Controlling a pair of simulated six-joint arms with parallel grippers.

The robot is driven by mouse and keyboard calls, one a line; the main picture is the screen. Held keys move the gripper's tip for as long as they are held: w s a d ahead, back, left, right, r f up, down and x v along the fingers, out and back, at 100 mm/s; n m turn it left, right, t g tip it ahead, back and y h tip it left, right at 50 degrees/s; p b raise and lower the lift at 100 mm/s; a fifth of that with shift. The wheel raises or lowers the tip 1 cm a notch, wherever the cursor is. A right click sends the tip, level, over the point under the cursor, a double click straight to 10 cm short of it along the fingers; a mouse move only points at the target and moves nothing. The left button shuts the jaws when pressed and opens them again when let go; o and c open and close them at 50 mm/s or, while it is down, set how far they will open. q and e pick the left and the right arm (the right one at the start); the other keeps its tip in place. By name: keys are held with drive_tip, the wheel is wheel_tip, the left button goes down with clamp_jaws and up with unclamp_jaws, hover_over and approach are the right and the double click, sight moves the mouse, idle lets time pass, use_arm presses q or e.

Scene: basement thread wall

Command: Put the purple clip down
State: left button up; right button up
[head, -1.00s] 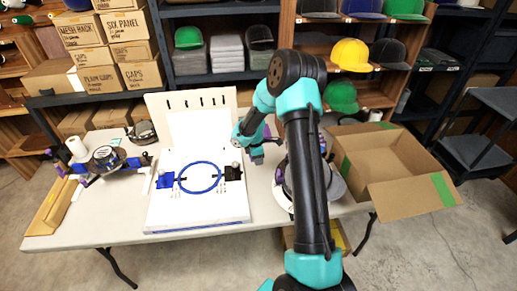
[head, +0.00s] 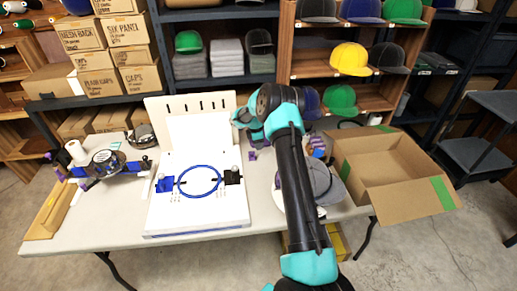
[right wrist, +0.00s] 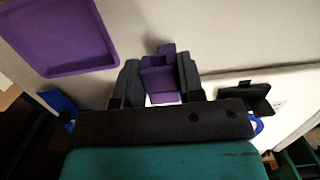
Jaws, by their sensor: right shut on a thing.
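The purple clip (right wrist: 160,78) is between the two dark fingers of my right gripper (right wrist: 158,68) in the right wrist view. The gripper is shut on it, and the clip's upper end sticks out past the fingertips. Below the clip a pale surface shows; I cannot tell whether it touches. In the head view my right arm reaches over the table and hides most of its gripper. A small purple spot (head: 252,155) shows there, right of the white board. My left gripper is not in view.
A white board (head: 198,212) with a blue ring (head: 200,180) and black clip (head: 233,177) stands mid-table. A purple tray (right wrist: 62,40) is at upper left in the wrist view. An open cardboard box (head: 375,172) is at right, beside a grey cap (head: 325,183).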

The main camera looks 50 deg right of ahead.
drive_tip(key=shift+w+d, duration=0.15)
drive_tip(key=shift+d, duration=0.05)
drive_tip(key=shift+d+f, duration=0.1)
drive_tip(key=shift+f, duration=1.65)
drive_tip(key=shift+f, duration=0.45)
drive_tip(key=o, duration=1)
drive_tip(key=shift+c, duration=0.2)
drive_tip(key=shift+r, duration=0.1)
drive_tip(key=r, duration=0.8)
drive_tip(key=w+a+r, duration=0.1)
drive_tip(key=r, duration=0.3)
drive_tip(key=shift+a+r, duration=0.1)
drive_tip(key=shift+r, duration=0.25)
drive_tip(key=shift+a, duration=0.1)
